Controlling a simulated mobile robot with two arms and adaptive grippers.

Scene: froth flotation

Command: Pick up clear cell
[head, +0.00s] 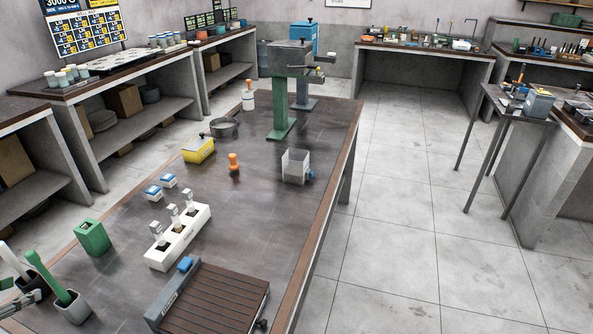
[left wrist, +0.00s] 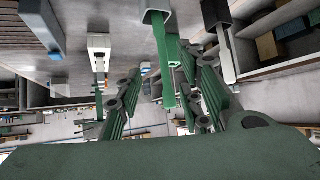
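The clear cell (head: 295,166) is a see-through, open-topped box with a blue part low on its right side. It stands upright on the long dark table (head: 262,190), near its right edge. My left gripper (head: 22,299) shows only partly at the lower left corner in the head view, far from the cell. In the left wrist view my left gripper (left wrist: 163,100) has its fingers spread wide. A green handle (left wrist: 164,62) shows between them, and I see no finger closed on it. My right gripper is not in view.
Near my left gripper stand a grey cup (head: 74,309) with the green handle, a dark cup with a white handle, and a green block (head: 93,237). A white rack (head: 178,238), slatted device (head: 215,300), orange stopper (head: 234,162) and green press (head: 281,95) stand around the table.

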